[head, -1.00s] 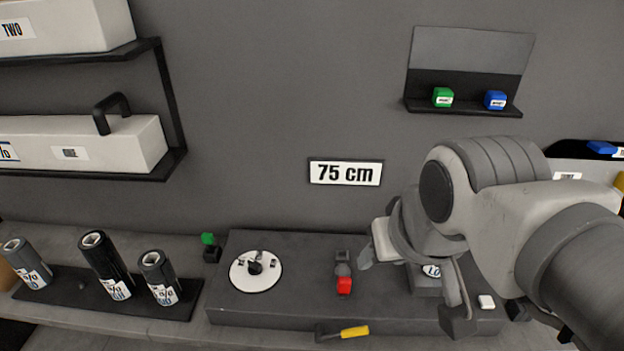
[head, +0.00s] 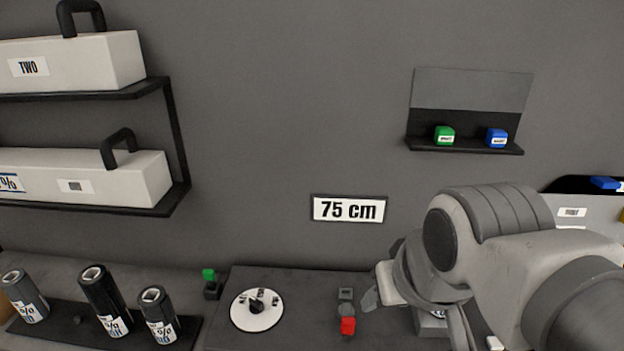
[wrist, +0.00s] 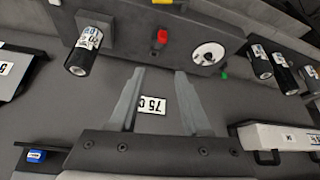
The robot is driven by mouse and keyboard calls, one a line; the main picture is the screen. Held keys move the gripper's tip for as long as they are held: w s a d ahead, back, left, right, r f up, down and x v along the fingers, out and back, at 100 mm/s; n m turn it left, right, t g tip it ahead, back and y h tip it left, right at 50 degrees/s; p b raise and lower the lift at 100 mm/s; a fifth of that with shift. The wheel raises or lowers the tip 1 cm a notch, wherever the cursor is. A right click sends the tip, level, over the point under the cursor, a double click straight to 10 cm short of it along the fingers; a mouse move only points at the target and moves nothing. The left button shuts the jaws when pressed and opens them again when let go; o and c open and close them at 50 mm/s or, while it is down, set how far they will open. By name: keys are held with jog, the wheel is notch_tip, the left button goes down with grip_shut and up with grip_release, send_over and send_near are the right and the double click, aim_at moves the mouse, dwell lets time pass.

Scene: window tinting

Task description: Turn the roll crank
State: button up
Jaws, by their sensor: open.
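A red handle (head: 348,326) on a small grey arm sits at the dark bench unit; it looks like the crank, though I cannot be sure. It also shows near the top of the wrist view (wrist: 162,36). A black roll with a white label (wrist: 82,58) stands out from the unit in the wrist view; in the head view my arm mostly covers it. My gripper (wrist: 160,72) is open and empty, its two fingers apart. In the head view it is right of the red handle and mostly hidden by my arm.
A white dial (head: 270,320) with a black pointer lies left of the red handle. Several black rolls (head: 103,302) stand at the left. Long boxes (head: 85,60) rest on shelves. A "75 cm" sign (head: 348,209) and a shelf with green (head: 444,136) and blue (head: 496,138) blocks are on the wall.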

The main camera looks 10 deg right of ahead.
dwell(0.3)
jog(key=shift+o, duration=0.6)
jog(key=m+g+p, duration=0.6)
jog(key=m, duration=1.4)
send_over(348, 319)
notch_tip(348, 319, down, 7)
notch_tip(348, 319, down, 17)
jog(key=shift+f+b, duration=0.2)
jog(key=shift+b, duration=1)
jog(key=shift+c, duration=0.2)
grip_shut()
